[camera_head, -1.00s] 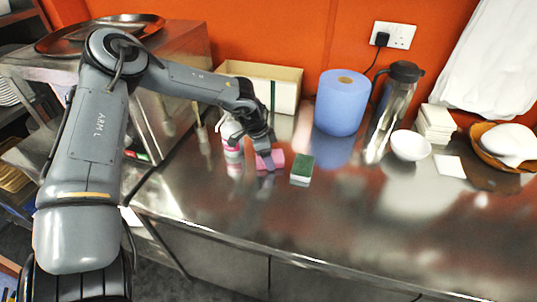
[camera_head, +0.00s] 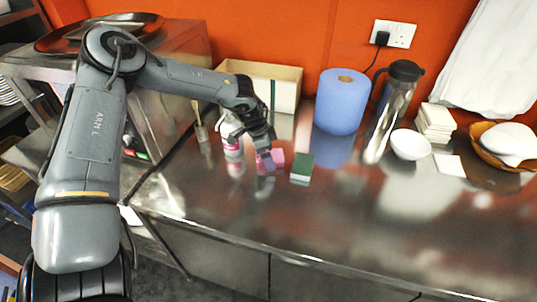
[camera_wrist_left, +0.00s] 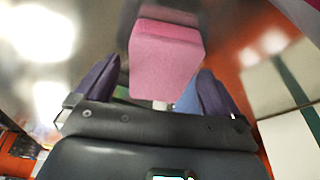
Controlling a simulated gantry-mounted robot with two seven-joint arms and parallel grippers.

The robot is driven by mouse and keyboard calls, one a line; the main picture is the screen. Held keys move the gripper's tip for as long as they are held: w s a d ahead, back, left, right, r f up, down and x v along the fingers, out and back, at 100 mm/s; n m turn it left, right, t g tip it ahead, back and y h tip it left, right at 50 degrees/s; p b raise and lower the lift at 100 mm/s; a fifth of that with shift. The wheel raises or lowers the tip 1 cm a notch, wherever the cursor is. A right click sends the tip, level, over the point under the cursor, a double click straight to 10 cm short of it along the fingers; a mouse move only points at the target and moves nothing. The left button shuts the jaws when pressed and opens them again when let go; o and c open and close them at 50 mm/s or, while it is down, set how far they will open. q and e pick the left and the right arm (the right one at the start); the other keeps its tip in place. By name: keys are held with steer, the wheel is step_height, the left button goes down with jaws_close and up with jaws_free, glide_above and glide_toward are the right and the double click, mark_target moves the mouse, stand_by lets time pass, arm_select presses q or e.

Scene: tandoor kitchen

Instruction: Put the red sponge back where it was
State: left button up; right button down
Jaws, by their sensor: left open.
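The red sponge, which looks pink, (camera_head: 278,156) lies on the steel counter, partly hidden by my left gripper (camera_head: 265,162) in the head view. In the left wrist view the sponge (camera_wrist_left: 165,60) shows between and beyond the two dark finger pads of that gripper (camera_wrist_left: 155,95). The gripper is open, low over the counter at the sponge's left side. I cannot tell whether a finger touches it. A green-topped sponge with a pale base (camera_head: 302,166) lies just right of it. My right gripper is not in view.
A cardboard box (camera_head: 287,88) is behind. A blue paper roll (camera_head: 341,103), a steel jug (camera_head: 388,122) and a white bowl (camera_head: 410,145) stand to the right. The counter's front is clear.

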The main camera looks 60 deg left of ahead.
arm_select(q)
steer(key=shift+b+v, duration=0.3)
steer(key=shift+v, duration=2.2)
